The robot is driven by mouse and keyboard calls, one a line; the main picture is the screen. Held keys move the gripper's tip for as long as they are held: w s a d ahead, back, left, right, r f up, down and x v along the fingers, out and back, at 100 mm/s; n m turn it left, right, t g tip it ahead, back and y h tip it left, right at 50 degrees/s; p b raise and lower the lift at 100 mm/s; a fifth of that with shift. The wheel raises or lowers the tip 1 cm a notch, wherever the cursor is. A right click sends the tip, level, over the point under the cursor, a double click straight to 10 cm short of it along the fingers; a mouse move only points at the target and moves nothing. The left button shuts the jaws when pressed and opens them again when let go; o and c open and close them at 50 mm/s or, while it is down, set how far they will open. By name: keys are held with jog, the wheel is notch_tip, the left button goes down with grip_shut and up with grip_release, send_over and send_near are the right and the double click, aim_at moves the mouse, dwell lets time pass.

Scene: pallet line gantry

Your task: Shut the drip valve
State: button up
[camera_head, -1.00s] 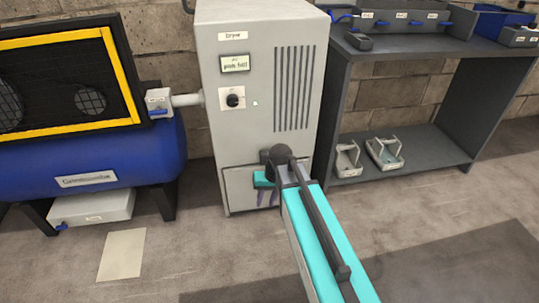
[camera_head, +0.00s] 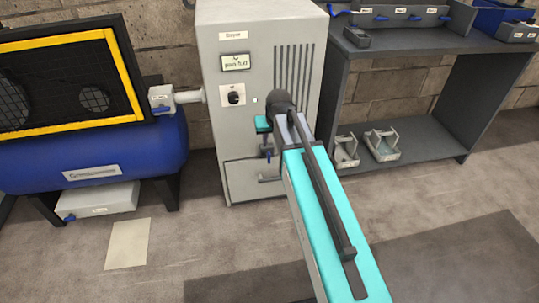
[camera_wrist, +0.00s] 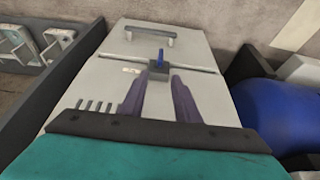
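The drip valve looks to be the small dark fitting with a blue lever (camera_wrist: 160,57) on the front of the grey dryer cabinet, just above its drawer; a small label sits beside it. In the head view a small blue part (camera_head: 268,155) shows there, partly hidden by my wrist. My gripper (camera_wrist: 164,78) is open, with two purple-grey fingers apart and nothing seen held between them. The fitting appears between and just beyond the fingertips in the wrist view. I cannot tell whether they touch it. The lever points toward the drawer.
The dryer cabinet (camera_head: 222,120) has a drawer (camera_head: 240,180) with a handle below the fitting. A blue compressor tank (camera_head: 150,150) stands at left, with another blue-handled valve (camera_head: 161,100) on its pipe. A dark shelf (camera_head: 430,150) stands at right. The floor in front is clear.

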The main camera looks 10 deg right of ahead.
aim_at(269, 154)
jog(key=b+x, duration=0.4)
jog(key=x, duration=1)
jog(key=shift+s, duration=0.1)
grip_shut()
